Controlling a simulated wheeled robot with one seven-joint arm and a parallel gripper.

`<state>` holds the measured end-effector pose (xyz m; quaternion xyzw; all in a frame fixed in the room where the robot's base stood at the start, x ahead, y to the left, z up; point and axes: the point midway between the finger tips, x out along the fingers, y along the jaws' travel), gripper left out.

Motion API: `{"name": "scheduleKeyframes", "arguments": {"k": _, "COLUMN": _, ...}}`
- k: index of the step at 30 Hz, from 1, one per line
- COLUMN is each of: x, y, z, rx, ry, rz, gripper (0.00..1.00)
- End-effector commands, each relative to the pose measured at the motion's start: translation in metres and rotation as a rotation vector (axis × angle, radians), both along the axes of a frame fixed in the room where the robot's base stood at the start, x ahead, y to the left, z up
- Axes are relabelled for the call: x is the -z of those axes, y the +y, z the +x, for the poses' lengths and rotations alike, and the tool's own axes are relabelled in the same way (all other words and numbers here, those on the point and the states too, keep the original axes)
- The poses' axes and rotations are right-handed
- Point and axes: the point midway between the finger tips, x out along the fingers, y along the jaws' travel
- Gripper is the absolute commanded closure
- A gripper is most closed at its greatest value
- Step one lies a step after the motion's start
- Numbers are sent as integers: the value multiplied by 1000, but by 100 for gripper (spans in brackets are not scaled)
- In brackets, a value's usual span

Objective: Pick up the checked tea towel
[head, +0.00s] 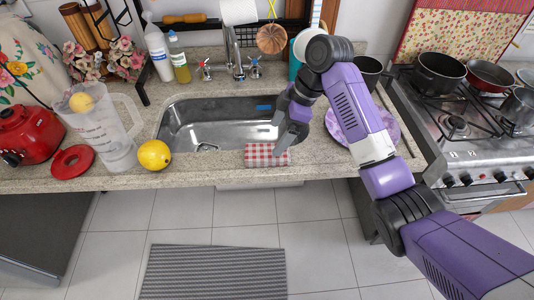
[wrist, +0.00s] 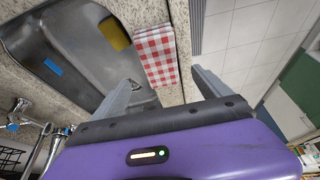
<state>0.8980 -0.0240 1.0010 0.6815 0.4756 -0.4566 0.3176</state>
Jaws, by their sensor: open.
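The red-and-white checked tea towel (head: 262,154) lies folded on the front edge of the counter, just in front of the sink. In the wrist view the towel (wrist: 157,57) lies ahead of the space between my two fingers. My gripper (head: 283,141) is above the towel's right part in the head view and hides some of it. My gripper (wrist: 166,84) is open, with its fingers apart and nothing between them. I cannot tell the exact height of the fingertips over the towel.
The steel sink (head: 180,126) is behind the towel. A purple plate (head: 388,130) lies right, partly behind my arm, before the stove (head: 463,150). The counter (head: 210,175) beside the towel's left is bare.

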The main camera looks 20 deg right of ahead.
Motion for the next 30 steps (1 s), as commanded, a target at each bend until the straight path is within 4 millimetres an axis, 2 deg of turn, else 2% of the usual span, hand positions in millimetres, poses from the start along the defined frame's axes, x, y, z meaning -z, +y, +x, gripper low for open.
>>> {"name": "scheduleKeyframes", "arguments": {"k": 8, "x": 27, "y": 11, "z": 2, "rx": 1, "ry": 2, "rz": 2, "gripper": 13}}
{"name": "scheduleKeyframes", "arguments": {"k": 15, "x": 58, "y": 22, "z": 5, "rx": 2, "ry": 1, "rz": 0, "gripper": 13}}
{"name": "scheduleKeyframes", "arguments": {"k": 25, "x": 65, "y": 25, "z": 6, "rx": 3, "ry": -2, "rz": 0, "gripper": 13}}
{"name": "scheduleKeyframes", "arguments": {"k": 30, "x": 65, "y": 25, "z": 6, "rx": 3, "ry": -2, "rz": 0, "gripper": 46}}
